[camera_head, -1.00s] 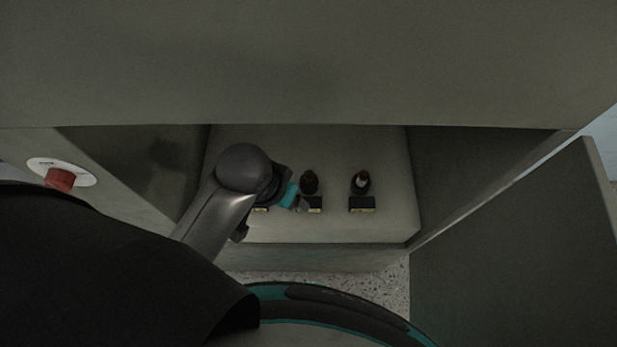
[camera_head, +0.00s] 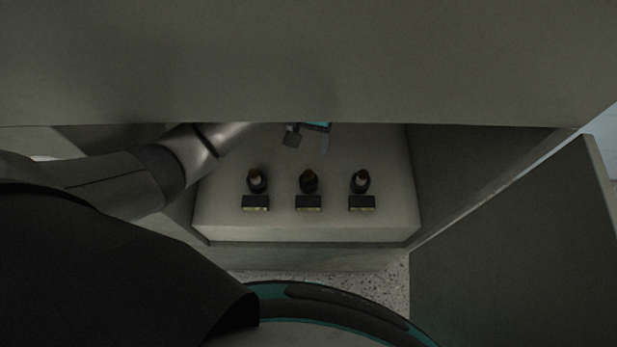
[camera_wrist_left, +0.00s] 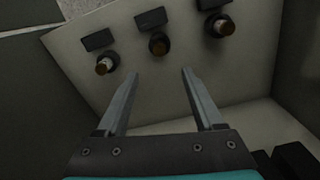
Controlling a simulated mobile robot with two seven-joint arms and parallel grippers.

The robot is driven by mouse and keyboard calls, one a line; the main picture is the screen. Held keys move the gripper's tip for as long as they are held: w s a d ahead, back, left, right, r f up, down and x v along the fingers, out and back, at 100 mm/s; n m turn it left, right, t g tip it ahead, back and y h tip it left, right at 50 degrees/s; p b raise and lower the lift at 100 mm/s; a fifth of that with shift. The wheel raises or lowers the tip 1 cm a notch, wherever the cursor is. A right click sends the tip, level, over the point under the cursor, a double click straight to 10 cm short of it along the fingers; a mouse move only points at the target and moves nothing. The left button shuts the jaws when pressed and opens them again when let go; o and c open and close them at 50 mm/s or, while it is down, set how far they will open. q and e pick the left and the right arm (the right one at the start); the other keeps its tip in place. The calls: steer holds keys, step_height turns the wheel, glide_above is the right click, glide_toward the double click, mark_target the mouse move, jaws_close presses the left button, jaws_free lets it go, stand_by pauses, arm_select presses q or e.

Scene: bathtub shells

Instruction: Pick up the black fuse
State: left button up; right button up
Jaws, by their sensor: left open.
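Three short, dark, round fuses stand in a row on the pale cabinet floor. All look dark-bodied, so I cannot tell for sure which is the black fuse. The left wrist view shows them too, the middle one (camera_wrist_left: 158,45) just beyond my fingertips. My left gripper (camera_head: 308,141) is open and empty, behind the row, partly hidden by the cabinet's upper edge. My right gripper is not in view.
A dark block with a yellowish label (camera_head: 308,203) stands in front of each fuse. Cabinet walls close in on both sides, an upper panel (camera_head: 310,60) overhangs, and an open door (camera_head: 520,250) stands at right. The floor in front of the blocks is clear.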

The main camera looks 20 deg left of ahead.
mark_target(309, 173)
arm_select(q)
step_height(309, 173, down, 9)
steer(key=b, duration=0.3)
steer(key=shift+f, duration=0.15)
step_height(309, 173, down, 5)
steer(key=shift+b, duration=1.15)
jaws_close()
